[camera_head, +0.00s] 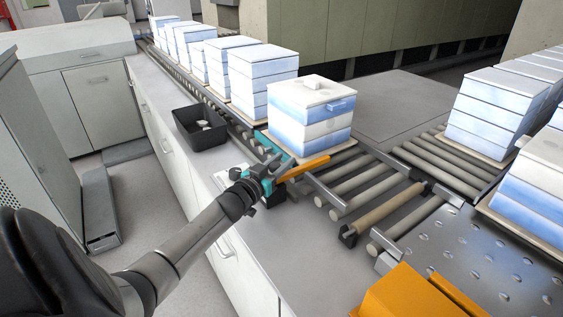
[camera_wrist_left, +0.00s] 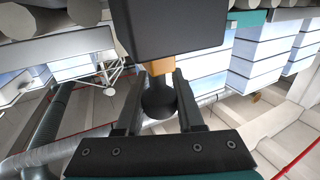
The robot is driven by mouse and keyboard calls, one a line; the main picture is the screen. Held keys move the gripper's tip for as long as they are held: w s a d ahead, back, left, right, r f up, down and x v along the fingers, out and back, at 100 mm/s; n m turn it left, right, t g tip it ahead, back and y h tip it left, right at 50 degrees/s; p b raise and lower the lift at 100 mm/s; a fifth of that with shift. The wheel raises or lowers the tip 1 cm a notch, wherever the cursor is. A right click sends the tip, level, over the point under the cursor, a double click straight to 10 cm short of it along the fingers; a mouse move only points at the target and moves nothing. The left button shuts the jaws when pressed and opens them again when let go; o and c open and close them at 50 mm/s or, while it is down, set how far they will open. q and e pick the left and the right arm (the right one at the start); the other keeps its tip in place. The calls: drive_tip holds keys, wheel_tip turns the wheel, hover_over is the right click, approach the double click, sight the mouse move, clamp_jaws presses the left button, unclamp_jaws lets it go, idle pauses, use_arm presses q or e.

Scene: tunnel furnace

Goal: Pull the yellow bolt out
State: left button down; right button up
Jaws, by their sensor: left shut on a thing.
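The yellow bolt (camera_head: 306,168) is a narrow orange-yellow bar beside the roller conveyor, under the near side of a blue-and-white stack. My left gripper (camera_head: 266,178) is at its left end, next to a teal bracket (camera_head: 285,170). In the left wrist view, my left gripper (camera_wrist_left: 160,92) is shut on the bolt's end, with a round black knob (camera_wrist_left: 159,104) between the fingers. A short yellow part of the bolt (camera_wrist_left: 159,66) shows between the knob and a black block (camera_wrist_left: 170,28). The rest of the bolt is hidden there. My right gripper is not in view.
A blue-and-white stack (camera_head: 311,110) stands on a tray just behind the bolt. A black bin (camera_head: 200,128) with small white pieces sits on the counter to the left. Conveyor rollers (camera_head: 375,198) lie to the right, and an orange block (camera_head: 410,292) is at the bottom right.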

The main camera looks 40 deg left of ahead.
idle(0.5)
use_arm(q)
drive_tip(key=s+a+p, duration=0.3)
drive_tip(key=s+p, duration=0.2)
drive_tip(key=s, duration=0.5)
drive_tip(key=shift+s+p, duration=0.15)
drive_tip(key=shift+p, duration=0.15)
drive_tip(key=shift+f, duration=0.15)
drive_tip(key=c, duration=1)
unclamp_jaws()
drive_tip(key=o, duration=0.3)
drive_tip(key=shift+s+a, duration=0.1)
drive_tip(key=shift+s, duration=0.15)
drive_tip(key=shift+o, duration=0.9)
drive_tip(key=shift+w, duration=0.15)
